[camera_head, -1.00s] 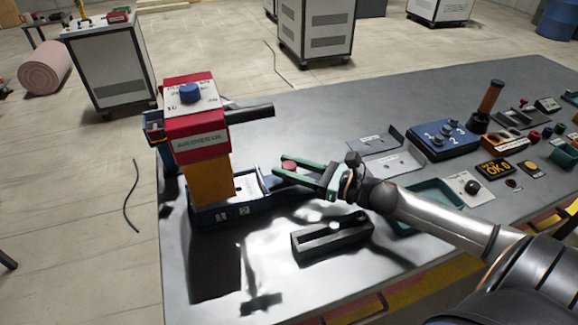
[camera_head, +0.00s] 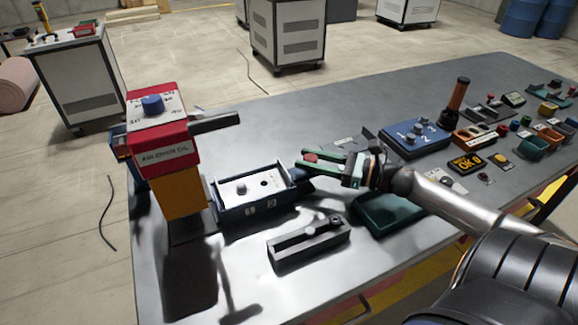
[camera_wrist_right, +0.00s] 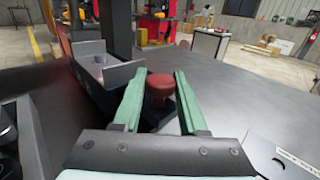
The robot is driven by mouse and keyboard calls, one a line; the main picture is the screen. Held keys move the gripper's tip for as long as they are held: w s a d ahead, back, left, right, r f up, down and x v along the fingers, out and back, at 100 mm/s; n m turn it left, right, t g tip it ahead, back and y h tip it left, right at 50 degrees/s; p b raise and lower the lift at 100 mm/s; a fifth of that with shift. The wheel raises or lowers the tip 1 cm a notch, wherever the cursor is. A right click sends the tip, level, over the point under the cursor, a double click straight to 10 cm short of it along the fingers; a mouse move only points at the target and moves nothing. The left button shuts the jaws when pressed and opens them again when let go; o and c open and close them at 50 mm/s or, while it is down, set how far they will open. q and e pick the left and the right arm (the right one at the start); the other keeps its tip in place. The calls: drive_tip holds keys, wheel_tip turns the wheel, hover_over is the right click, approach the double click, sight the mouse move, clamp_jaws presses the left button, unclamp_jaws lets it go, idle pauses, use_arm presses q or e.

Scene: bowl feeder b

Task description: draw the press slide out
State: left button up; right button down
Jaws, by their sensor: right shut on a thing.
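The press (camera_head: 165,145) has a red head with a blue knob on top and an orange column, and stands at the table's left end. Its slide (camera_head: 255,207) is a dark blue tray with a pale plate and a small knob, lying to the right of the column, its bed exposed. The slide also shows in the wrist view (camera_wrist_right: 105,72). My right gripper (camera_head: 308,163) has its green fingers around the red handle knob (camera_wrist_right: 159,90) at the slide's right end. My left gripper is not in view.
A dark grooved block (camera_head: 308,245) lies in front of the slide. A green tray (camera_head: 388,215) sits below my right forearm. A blue numbered box (camera_head: 415,138) and several small fixtures stand to the right.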

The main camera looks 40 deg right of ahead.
drive_tip(key=d, duration=0.2)
drive_tip(key=s+d, duration=0.1)
drive_tip(key=d, duration=0.2)
drive_tip(key=shift+s+d+f+b, duration=0.1)
drive_tip(key=shift+s+d+b, duration=0.1)
drive_tip(key=shift+d+b, duration=0.15)
drive_tip(key=shift+d, duration=0.1)
drive_tip(key=shift+w+d, duration=0.1)
drive_tip(key=shift+c, duration=2.3)
unclamp_jaws()
drive_tip(key=v, duration=1.2)
drive_tip(key=shift+s, duration=0.45)
